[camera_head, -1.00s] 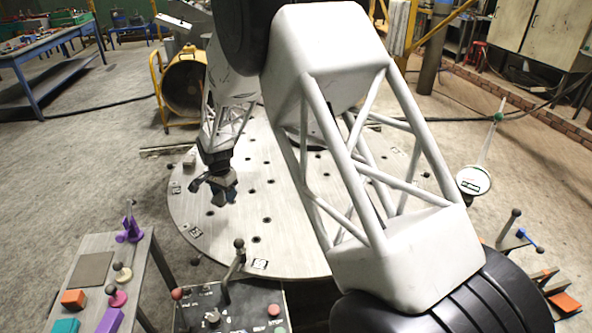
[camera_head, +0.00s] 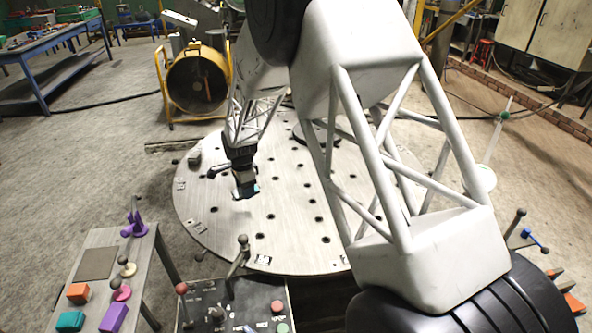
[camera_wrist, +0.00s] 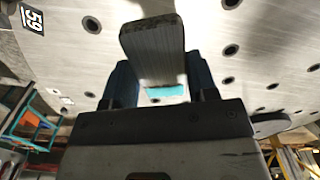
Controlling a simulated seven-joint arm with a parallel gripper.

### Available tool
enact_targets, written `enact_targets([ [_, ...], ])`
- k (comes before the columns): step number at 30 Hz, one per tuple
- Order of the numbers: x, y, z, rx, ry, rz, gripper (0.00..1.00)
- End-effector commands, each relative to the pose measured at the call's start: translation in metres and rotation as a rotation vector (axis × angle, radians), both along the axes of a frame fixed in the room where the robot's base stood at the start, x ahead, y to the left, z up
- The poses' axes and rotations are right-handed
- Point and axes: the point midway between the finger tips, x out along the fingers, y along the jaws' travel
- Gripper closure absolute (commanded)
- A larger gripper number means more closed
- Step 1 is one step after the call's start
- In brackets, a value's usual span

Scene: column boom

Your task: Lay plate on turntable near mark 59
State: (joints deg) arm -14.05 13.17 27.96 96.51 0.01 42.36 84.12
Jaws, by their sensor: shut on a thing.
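The plate (camera_wrist: 152,48) is a grey slab with rounded corners. In the wrist view it stands out between the two dark fingers of my gripper (camera_wrist: 160,84), which is shut on it. A teal patch (camera_wrist: 165,92) shows between the fingers; I cannot tell what it belongs to. In the head view my gripper (camera_head: 246,190) hangs above the left part of the round grey turntable (camera_head: 290,225), and the plate is hard to make out. Mark 59 (camera_wrist: 32,18) is a black and white label at the wrist view's upper left. The plate appears apart from the turntable.
The turntable has several dark holes and a low grey block (camera_head: 194,157) at its left edge. A side table (camera_head: 97,264) with coloured pieces and a control box (camera_head: 235,305) with levers stand in front. My large arm truss covers the turntable's right side.

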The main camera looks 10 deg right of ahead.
Motion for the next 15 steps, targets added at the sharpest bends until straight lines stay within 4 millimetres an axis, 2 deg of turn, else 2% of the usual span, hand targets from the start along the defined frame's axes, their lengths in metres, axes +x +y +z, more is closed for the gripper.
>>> enact_targets([
  [5, 0.000, 0.000, -0.009, 0.000, 0.001, 0.001, 0.88],
  [15, 0.000, 0.000, -0.051, 0.000, 0.000, 0.001, 0.88],
])
